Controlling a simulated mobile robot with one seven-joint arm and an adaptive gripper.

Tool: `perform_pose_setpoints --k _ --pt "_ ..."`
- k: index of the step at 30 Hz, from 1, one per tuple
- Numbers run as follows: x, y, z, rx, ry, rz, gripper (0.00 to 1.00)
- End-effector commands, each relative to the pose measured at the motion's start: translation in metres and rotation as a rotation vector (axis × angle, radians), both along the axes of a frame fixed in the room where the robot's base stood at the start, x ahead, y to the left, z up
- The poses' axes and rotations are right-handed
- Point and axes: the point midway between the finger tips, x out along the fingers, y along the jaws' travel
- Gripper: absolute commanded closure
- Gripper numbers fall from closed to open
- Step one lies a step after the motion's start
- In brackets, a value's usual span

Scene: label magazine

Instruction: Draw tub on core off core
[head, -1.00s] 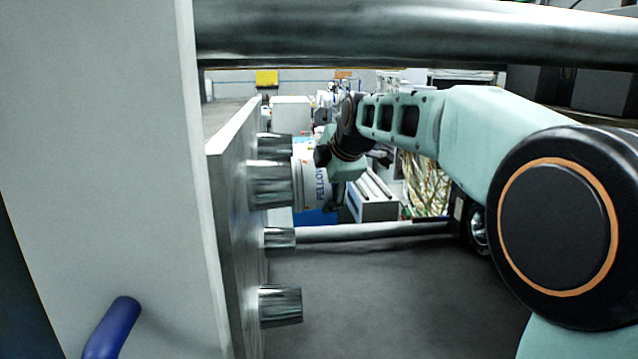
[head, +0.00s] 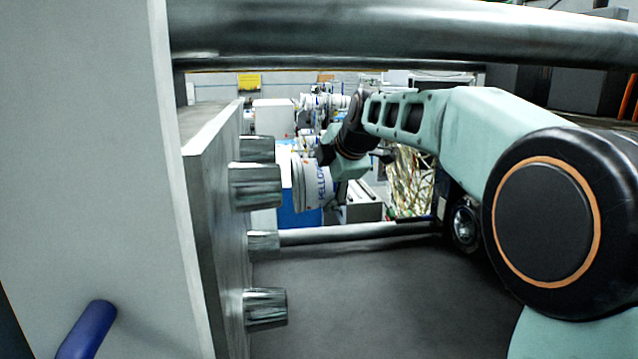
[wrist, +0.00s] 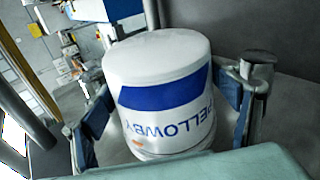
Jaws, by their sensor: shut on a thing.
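The tub (head: 314,186) is white with blue lettering and sits to the right of the steel cores in the head view. A narrow gap shows between it and the large core (head: 256,186). In the wrist view the tub (wrist: 160,95) fills the middle, with a blue band and a plain white end. My gripper (wrist: 168,112) is shut on the tub, one blue-padded finger on each side. In the head view my gripper (head: 328,164) is small and partly hidden by the wrist. The tub's end facing the core is hard to make out.
Other tapered cores (head: 265,308) stick out from the upright steel plate (head: 218,220). A thick steel bar (head: 400,32) crosses above my arm, and a thinner bar (head: 350,232) lies below. The dark floor area (head: 390,290) beneath is clear.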

Motion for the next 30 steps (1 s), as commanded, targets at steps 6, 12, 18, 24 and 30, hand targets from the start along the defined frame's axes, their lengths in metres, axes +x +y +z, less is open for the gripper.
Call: perform_pose_setpoints --k 6,12,18,24,30 --pt "0.001 -0.004 0.000 0.001 -0.001 0.001 0.42" --pt "0.001 -0.004 0.000 0.001 -0.001 0.001 0.42" --pt "-0.005 -0.008 -0.002 0.000 -0.002 -0.001 0.42" --pt "-0.020 -0.014 -0.003 0.000 -0.002 -0.001 0.42" --pt "-0.035 -0.021 -0.002 0.000 -0.003 -0.002 0.42"
